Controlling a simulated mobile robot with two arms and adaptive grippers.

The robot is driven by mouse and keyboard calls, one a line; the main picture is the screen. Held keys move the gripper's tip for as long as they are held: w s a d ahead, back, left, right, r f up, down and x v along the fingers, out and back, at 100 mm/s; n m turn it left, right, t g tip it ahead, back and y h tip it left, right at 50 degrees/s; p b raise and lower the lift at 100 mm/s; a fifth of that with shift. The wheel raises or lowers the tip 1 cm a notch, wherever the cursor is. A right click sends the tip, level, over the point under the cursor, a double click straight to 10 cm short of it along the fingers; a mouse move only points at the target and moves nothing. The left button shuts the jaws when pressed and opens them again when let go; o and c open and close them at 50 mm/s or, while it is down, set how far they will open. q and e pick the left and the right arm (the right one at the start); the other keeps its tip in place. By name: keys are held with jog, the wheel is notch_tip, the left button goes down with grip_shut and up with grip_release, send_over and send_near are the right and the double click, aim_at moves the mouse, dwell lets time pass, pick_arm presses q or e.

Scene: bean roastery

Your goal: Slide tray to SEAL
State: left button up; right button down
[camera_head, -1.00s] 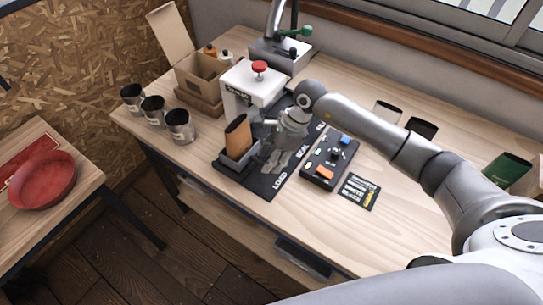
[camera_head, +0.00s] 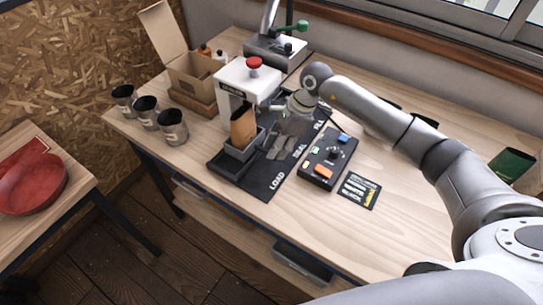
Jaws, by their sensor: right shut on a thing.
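A small dark tray (camera_head: 232,166) stands on the black track mat (camera_head: 262,193), between the LOAD label and the sealing machine. A brown bag (camera_head: 243,128) stands upright in it. The mat reads LOAD at its front end, then SEAL further back, and a third label is partly hidden by my arm. My right gripper (camera_head: 279,146) is at the right side of the tray, its fingers low over the mat and shut on the tray; the exact contact is hard to make out. My left gripper is out of view.
The white sealer (camera_head: 246,80) with a red knob stands just behind the tray. A control box (camera_head: 325,160) and a printed card (camera_head: 358,190) lie right of the mat. Several dark cups (camera_head: 172,126) and an open carton (camera_head: 190,72) stand at left.

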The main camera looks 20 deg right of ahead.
jog(key=w+d+b, duration=0.1)
jog(key=d, duration=0.1)
jog(key=w+d+b, duration=0.1)
jog(key=w+b, duration=0.1)
jog(key=w+d+b, duration=0.1)
jog(key=d+b, duration=0.1)
jog(key=shift+w+d+f, duration=0.15)
jog(key=shift+w+d, duration=0.1)
jog(key=shift+d, duration=0.05)
jog(key=shift+w+d+b, duration=0.4)
jog(key=shift+d+b, duration=0.15)
jog(key=shift+r, duration=0.2)
jog(key=c, duration=1.2)
grip_release()
jog(key=shift+d+r, duration=0.1)
jog(key=v, duration=1.1)
jog(key=shift+d+r, duration=0.2)
jog(key=shift+r, duration=0.15)
